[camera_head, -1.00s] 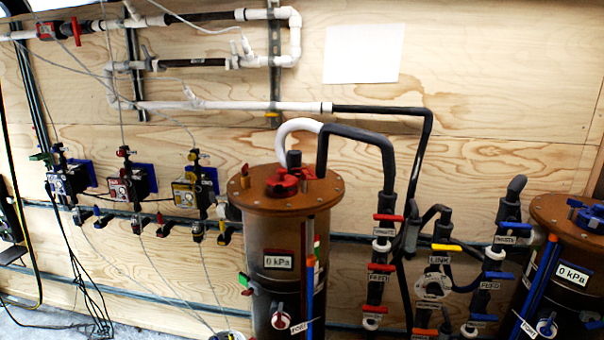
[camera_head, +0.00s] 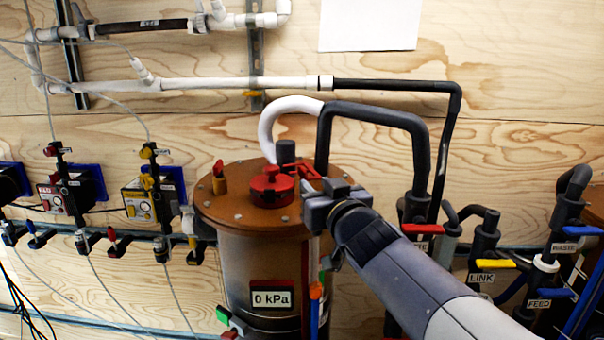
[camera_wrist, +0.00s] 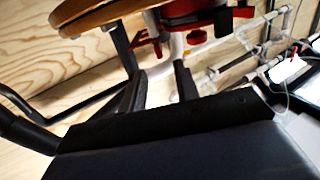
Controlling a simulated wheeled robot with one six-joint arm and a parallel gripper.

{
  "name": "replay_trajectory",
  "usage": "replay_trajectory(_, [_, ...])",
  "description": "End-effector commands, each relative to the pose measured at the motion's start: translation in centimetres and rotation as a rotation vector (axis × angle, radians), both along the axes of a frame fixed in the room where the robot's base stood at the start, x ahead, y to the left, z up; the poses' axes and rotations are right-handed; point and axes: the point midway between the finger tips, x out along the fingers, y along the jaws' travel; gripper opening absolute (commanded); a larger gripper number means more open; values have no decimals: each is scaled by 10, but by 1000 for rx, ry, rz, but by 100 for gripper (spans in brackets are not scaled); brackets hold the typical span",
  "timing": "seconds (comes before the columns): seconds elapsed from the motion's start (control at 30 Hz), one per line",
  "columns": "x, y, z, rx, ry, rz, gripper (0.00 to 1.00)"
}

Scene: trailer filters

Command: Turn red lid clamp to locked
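The brown filter tank (camera_head: 240,212) has a round lid with a red clamp (camera_head: 270,190) on top, near the lid's middle. A red arm of the clamp reaches right toward my gripper (camera_head: 318,195), which is at the lid's right edge. In the wrist view, my gripper (camera_wrist: 163,72) has its two dark fingers apart with nothing held between them. The red clamp (camera_wrist: 190,10) shows beyond the fingertips at the top, with the lid's brown rim (camera_wrist: 90,12) to the left. Whether a finger touches the clamp cannot be told.
A black hose (camera_head: 375,108) and a white hose (camera_head: 268,122) arch behind the lid. Valves with colored handles stand right of the tank, partly behind my arm. A 0 kPa gauge (camera_head: 272,299) is on the tank's front. Smaller valve units (camera_head: 70,190) hang at the left.

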Motion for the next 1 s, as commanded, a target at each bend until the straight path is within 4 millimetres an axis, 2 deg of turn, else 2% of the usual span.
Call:
replay_trajectory(0.2, [37, 15, -2, 1, 3, 1, 30])
replay_trajectory(0.43, [65, 26, -1, 0, 3, -1, 30])
replay_trajectory(0.63, [76, 30, -1, 0, 3, -1, 30])
replay_trajectory(0.93, [77, 30, -1, 0, 2, -1, 30])
replay_trajectory(1.0, [77, 30, -1, 0, 2, -1, 24])
